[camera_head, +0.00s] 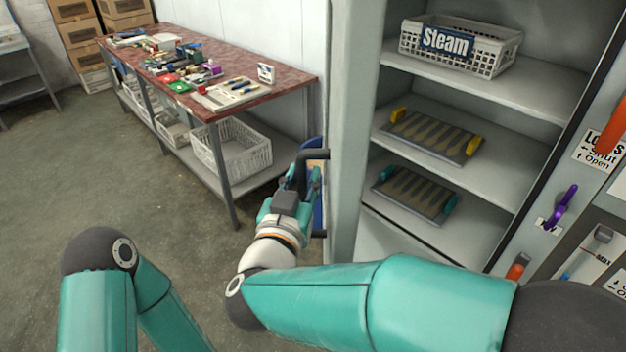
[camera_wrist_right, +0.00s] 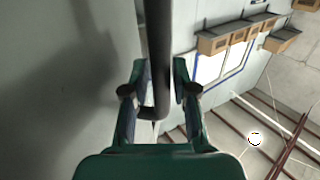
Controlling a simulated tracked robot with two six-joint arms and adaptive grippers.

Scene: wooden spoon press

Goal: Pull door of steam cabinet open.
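The steam cabinet stands at the right in the head view, its shelves (camera_head: 468,75) exposed. Its grey door (camera_head: 352,130) stands swung open, seen nearly edge-on, left of the shelves. A dark bar handle (camera_head: 316,154) is on the door's outer side; it also shows in the right wrist view (camera_wrist_right: 158,50). My right gripper (camera_head: 305,172) is at the handle.
On the shelves are a white basket labelled Steam (camera_head: 500,47) and two moulds, one with yellow grips (camera_head: 430,138), one with teal grips (camera_head: 412,194). A cluttered workbench (camera_head: 290,88) stands behind the door at the left. The floor (camera_head: 110,180) at the left is clear.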

